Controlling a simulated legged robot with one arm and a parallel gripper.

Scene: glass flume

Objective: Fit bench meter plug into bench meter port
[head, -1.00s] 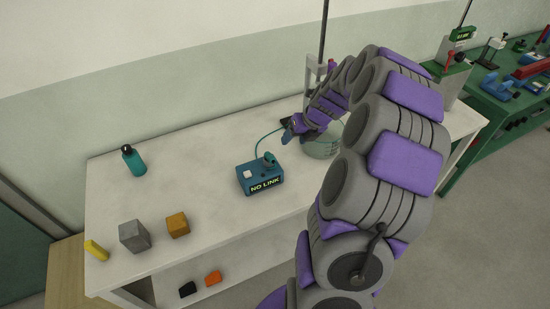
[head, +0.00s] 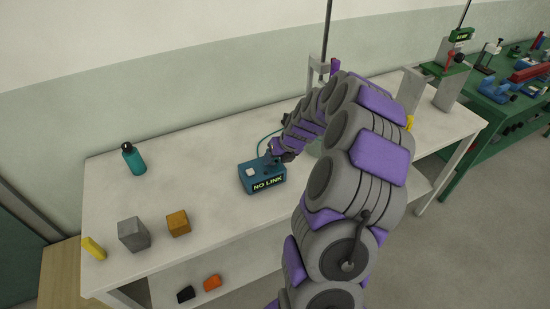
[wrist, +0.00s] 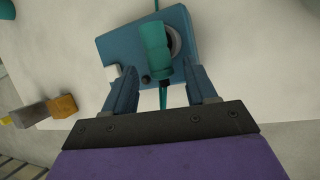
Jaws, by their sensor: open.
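The bench meter is a blue box (head: 258,180) with a lit "NO LINK" label on the worktop. The wrist view also shows its blue top (wrist: 118,46). A teal cylindrical plug (wrist: 154,45) is over that top, in front of a grey ring with a dark centre, which looks like the port (wrist: 174,41). I cannot tell whether the plug is seated. A thin teal cable (wrist: 163,98) shows below the plug. My gripper (wrist: 161,76) is open, its fingers apart on either side of the plug's near end. In the head view my gripper (head: 277,158) hides the plug and port.
A teal bottle (head: 135,160) stands at the back left. A grey block (head: 134,235), an orange block (head: 178,223) and a yellow block (head: 94,248) sit at the front left. A stand (head: 319,70) rises behind my arm.

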